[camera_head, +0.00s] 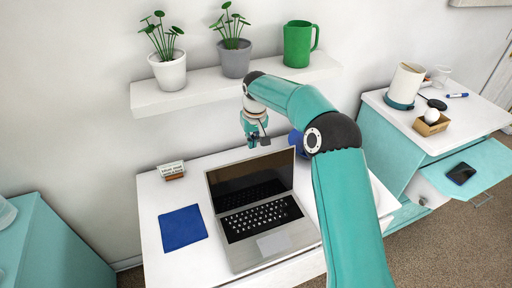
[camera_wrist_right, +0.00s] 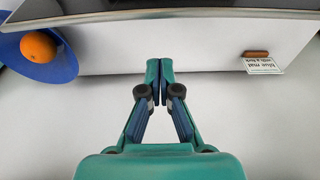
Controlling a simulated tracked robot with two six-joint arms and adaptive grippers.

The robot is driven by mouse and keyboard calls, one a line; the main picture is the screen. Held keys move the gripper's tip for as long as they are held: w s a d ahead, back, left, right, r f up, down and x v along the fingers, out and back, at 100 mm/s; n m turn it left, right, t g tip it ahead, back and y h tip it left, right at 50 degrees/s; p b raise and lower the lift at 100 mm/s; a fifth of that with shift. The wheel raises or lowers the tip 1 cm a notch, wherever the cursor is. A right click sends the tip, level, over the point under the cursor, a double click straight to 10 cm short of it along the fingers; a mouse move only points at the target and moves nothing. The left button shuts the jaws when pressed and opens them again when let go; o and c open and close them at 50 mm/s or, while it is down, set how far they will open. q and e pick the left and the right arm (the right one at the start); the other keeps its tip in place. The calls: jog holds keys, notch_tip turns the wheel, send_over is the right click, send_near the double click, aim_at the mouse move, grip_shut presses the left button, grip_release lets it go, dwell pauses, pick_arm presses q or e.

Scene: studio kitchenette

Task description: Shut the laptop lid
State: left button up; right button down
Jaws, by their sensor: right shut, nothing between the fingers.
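The silver laptop (camera_head: 273,243) stands open on the white desk, its dark screen (camera_head: 250,182) raised and its keyboard facing up. My right gripper (camera_head: 256,142) is behind the lid, close to its top edge in the head view; it is shut and empty. In the right wrist view my shut fingertips (camera_wrist_right: 160,68) point toward the dark edge of the laptop lid (camera_wrist_right: 165,16), with a visible gap between them. My left gripper is out of view.
A blue mat (camera_head: 183,228) lies left of the laptop. A small card on a stand (camera_head: 171,169) is behind it. A blue dish (camera_wrist_right: 52,66) with an orange (camera_wrist_right: 38,45) sits behind the laptop. A shelf (camera_head: 205,88) with two plants and a green mug (camera_head: 298,44) hangs above.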

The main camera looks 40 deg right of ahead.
jog(key=s, duration=0.2)
jog(key=s+a, duration=0.1)
jog(key=s, duration=0.1)
jog(key=shift+r+p, duration=0.1)
jog(key=shift+p, duration=0.2)
